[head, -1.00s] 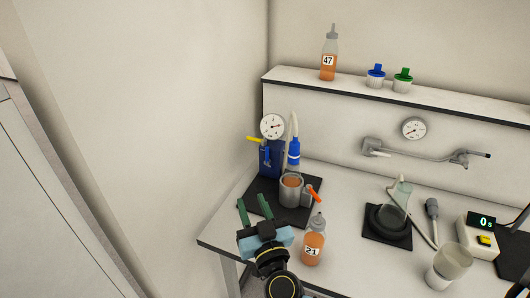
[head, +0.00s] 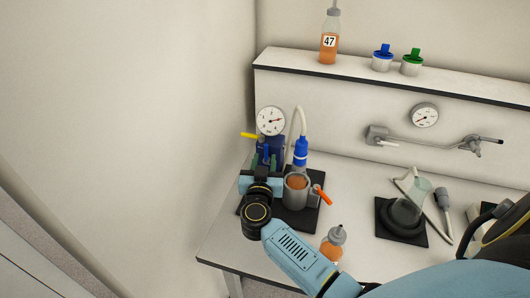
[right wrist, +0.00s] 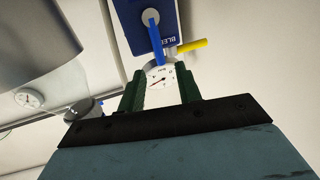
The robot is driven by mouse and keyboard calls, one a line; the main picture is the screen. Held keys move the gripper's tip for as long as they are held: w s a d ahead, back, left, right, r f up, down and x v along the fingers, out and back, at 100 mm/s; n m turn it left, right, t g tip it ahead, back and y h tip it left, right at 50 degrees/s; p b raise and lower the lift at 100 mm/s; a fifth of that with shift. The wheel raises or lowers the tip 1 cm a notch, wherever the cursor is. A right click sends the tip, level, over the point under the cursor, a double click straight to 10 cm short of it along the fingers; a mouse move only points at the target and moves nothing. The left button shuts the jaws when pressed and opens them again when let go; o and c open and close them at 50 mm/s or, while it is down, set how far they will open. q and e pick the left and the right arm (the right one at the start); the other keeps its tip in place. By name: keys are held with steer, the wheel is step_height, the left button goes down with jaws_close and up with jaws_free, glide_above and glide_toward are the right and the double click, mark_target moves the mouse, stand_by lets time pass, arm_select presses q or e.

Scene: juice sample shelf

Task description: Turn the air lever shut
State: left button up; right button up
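A dark blue unit (right wrist: 139,38) with a part-hidden label starting "BLEE" bears a blue lever (right wrist: 155,38) and a yellow lever (right wrist: 190,47). In the head view the yellow lever (head: 250,135) sticks out left below a round gauge (head: 271,121), and the blue lever (head: 266,152) is on the front. I cannot tell which one is the air lever. My right gripper (head: 267,162) is in front of the unit. In the right wrist view its green fingers (right wrist: 161,76) are apart with nothing gripped; the blue lever shows just beyond their tips. My left gripper is not in view.
A grey cup (head: 296,193) with an orange handle (head: 322,195) stands close right of my gripper, below a blue fitting (head: 300,152) with a hose. An orange bottle (head: 331,246) stands near my forearm. A flask (head: 408,208) stands farther right.

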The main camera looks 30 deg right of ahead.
mark_target(266, 149)
steer(key=x, duration=0.3)
steer(key=shift+w+d, duration=0.35)
steer(key=shift+w, duration=0.1)
steer(key=shift+d, duration=0.1)
steer(key=shift+c, duration=0.2)
jaws_close()
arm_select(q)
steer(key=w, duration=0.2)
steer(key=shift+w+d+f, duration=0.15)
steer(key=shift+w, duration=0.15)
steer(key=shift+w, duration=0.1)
